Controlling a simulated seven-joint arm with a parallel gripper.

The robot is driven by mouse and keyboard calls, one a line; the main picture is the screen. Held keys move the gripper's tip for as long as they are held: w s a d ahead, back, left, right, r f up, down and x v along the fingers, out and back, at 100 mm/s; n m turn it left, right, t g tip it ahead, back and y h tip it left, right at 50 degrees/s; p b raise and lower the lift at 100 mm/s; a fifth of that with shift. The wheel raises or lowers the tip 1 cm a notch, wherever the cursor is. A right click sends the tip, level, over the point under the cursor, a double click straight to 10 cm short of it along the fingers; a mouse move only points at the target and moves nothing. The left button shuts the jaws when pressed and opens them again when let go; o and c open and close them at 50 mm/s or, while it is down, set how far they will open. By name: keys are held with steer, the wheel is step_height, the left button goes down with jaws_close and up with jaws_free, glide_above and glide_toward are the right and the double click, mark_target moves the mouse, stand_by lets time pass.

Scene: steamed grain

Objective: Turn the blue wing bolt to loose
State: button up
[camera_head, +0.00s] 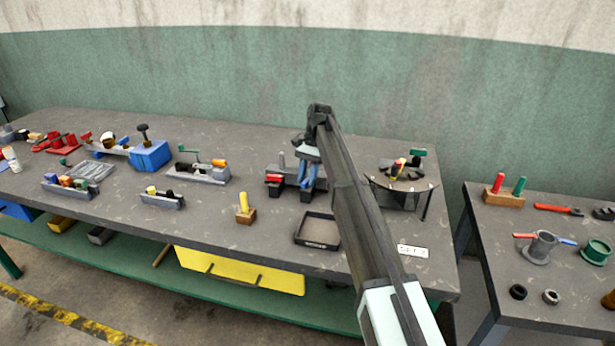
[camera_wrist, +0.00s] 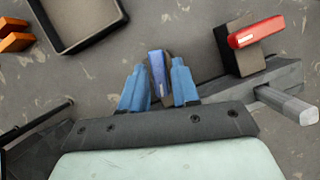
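The blue wing bolt (camera_wrist: 156,75) shows in the wrist view between the two blue fingers of my gripper (camera_wrist: 158,88), with its far end showing past them. The fingers stand apart, one on each side of the wing. Any gap is very small, and I cannot tell whether both fingers press on it. In the head view my gripper (camera_head: 308,177) points down at the dark fixture (camera_head: 287,170) on the bench. The bolt cannot be made out there behind the fingers.
A red-topped part (camera_wrist: 257,32) and a grey bar (camera_wrist: 287,105) stand right of the fingers in the wrist view. A black tray (camera_head: 318,246) lies in front of the fixture. Bench space between is clear.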

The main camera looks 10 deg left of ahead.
steer(key=shift+o, duration=1)
steer(key=shift+m, duration=0.3)
